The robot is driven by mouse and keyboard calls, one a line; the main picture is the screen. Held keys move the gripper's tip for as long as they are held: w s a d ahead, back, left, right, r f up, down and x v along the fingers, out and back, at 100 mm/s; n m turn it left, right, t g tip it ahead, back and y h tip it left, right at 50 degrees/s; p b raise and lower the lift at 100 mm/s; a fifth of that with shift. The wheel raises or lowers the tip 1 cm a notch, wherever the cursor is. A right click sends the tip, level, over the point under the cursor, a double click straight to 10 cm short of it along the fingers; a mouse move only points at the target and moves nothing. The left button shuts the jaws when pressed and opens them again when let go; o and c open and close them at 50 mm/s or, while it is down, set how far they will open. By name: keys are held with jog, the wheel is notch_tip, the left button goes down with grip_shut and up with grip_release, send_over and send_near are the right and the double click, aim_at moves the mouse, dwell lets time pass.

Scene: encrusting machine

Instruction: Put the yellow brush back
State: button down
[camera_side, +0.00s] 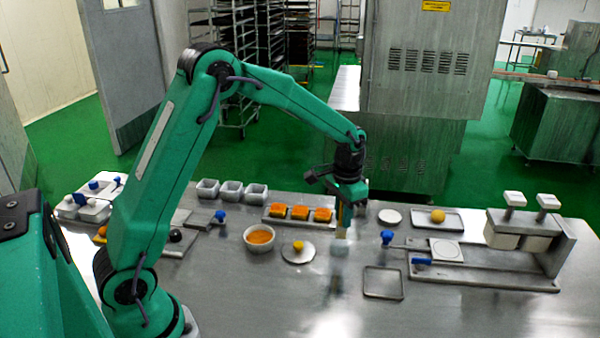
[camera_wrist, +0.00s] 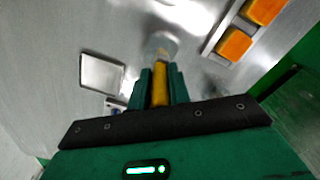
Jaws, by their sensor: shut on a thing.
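The yellow brush (camera_side: 340,218) hangs upright below my gripper (camera_side: 347,203) in the side view. Its pale head (camera_side: 339,247) points down, above the steel table; the exact gap is hard to judge. In the wrist view my gripper (camera_wrist: 160,75) has its two green fingers shut around the yellow handle (camera_wrist: 160,92), and the blurred pale head lies beyond it. No holder for the brush can be made out for certain.
A tray of orange blocks (camera_side: 278,222) and a small disc with a yellow ball (camera_side: 298,248) lie left of the brush. An empty square tray (camera_side: 383,296) lies right of it, with a press station (camera_side: 480,278) further right. Bare table lies in front.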

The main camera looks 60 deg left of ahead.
jog(key=shift+f, duration=1.9)
jog(key=shift+f, duration=0.15)
jog(key=c, duration=1.3)
grip_release()
notch_tip(320, 180, up, 12)
jog(key=shift+f, duration=0.1)
jog(key=shift+r, duration=0.3)
